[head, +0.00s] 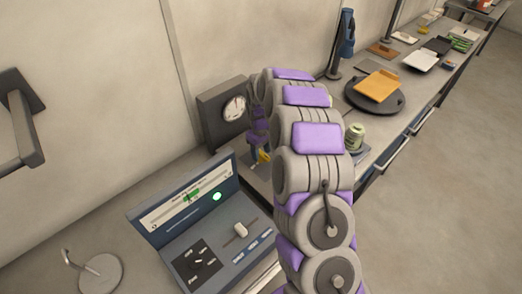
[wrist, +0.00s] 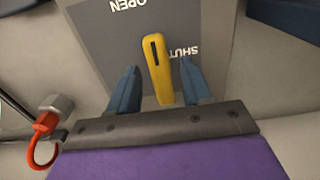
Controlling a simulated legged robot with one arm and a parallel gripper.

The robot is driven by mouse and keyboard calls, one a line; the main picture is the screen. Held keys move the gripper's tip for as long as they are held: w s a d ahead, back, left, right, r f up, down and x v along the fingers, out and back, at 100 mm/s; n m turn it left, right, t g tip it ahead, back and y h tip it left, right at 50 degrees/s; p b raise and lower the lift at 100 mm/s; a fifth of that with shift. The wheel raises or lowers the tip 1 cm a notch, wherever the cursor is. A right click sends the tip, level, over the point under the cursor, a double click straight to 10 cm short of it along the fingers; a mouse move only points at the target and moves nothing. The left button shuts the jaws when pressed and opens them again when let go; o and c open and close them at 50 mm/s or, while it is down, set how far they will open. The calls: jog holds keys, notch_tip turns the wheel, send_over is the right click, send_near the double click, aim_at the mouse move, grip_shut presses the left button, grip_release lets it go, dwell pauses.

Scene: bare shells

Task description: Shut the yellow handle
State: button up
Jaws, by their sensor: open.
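The yellow handle (wrist: 157,65) shows in the middle of the wrist view, on a grey plate (wrist: 100,45) marked OPEN and SHUT. The lettering appears upside down there. The handle lies nearly lengthwise between the two blue fingers of my gripper (wrist: 157,88), which stand apart on either side of it. I cannot tell whether either finger touches it. In the head view a small bit of the yellow handle (head: 264,156) shows beside my gripper (head: 258,163), left of my arm. My arm hides much of the area around it.
A blue console (head: 215,240) with a dial and slider stands at lower left. A gauge box (head: 222,112) stands by the wall. A round black stand (head: 375,95) with an orange board is on the bench. An orange-red hook (wrist: 43,130) is near the gripper. Floor at right is clear.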

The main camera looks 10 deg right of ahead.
grip_shut()
dwell(0.4)
jog(key=shift+r+m, duration=0.1)
jog(key=shift+m, duration=0.2)
jog(key=m+p, duration=0.1)
jog(key=m, duration=0.2)
jog(key=shift+m+p, duration=0.3)
jog(key=shift+p, duration=0.1)
jog(key=m+p, duration=0.1)
jog(key=m, duration=0.3)
jog(key=shift+a, duration=0.15)
jog(key=m+p, duration=0.1)
jog(key=m, duration=0.4)
jog(key=shift+a, duration=0.1)
jog(key=m+p, duration=0.1)
jog(key=m, duration=0.3)
jog(key=shift+w+m, duration=0.1)
jog(key=shift+m, duration=0.2)
